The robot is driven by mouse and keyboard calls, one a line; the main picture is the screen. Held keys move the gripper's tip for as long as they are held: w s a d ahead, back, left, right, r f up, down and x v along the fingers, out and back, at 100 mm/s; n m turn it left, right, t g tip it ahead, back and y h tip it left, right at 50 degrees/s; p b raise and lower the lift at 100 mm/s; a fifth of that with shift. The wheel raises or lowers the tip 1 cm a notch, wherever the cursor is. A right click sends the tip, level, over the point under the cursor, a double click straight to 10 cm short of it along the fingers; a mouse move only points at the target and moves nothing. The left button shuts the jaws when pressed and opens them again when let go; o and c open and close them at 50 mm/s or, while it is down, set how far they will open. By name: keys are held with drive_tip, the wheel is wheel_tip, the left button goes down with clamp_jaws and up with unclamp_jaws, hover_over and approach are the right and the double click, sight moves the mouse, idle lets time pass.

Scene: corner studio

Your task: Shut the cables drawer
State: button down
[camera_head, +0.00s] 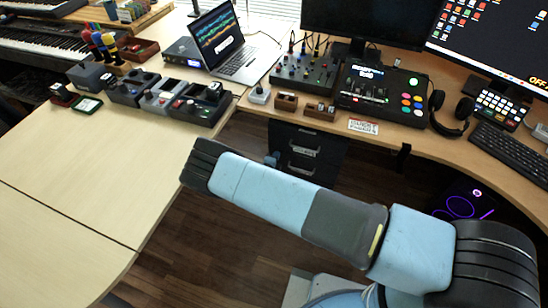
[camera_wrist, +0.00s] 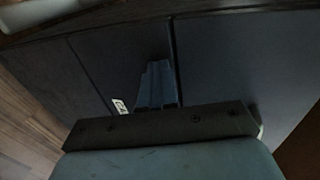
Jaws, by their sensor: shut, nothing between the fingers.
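In the wrist view, a dark drawer front (camera_wrist: 115,48) fills the middle. A white label (camera_wrist: 121,106) on it shows only its first letters, apparently "CA"; the rest is hidden behind my gripper mount. My gripper (camera_wrist: 158,66) is shut and empty, its blue-grey fingers pointing at this front. I cannot tell whether they touch it. In the head view, the black drawer unit (camera_head: 328,160) stands under the desk with labels and pale handles, too small to read. My arm covers its lower part, so how far any drawer stands out is unclear.
Dark panels lie on both sides of the labelled front in the wrist view. The wooden desk (camera_head: 250,105) above holds a laptop (camera_head: 240,62), mixers and small boxes. A pale table (camera_head: 95,170) is at left. Dark wood floor (camera_head: 200,235) is open between.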

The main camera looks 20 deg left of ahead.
drive_tip(key=f+v, duration=0.1)
drive_tip(key=v, duration=1.2)
drive_tip(key=shift+s, duration=0.45)
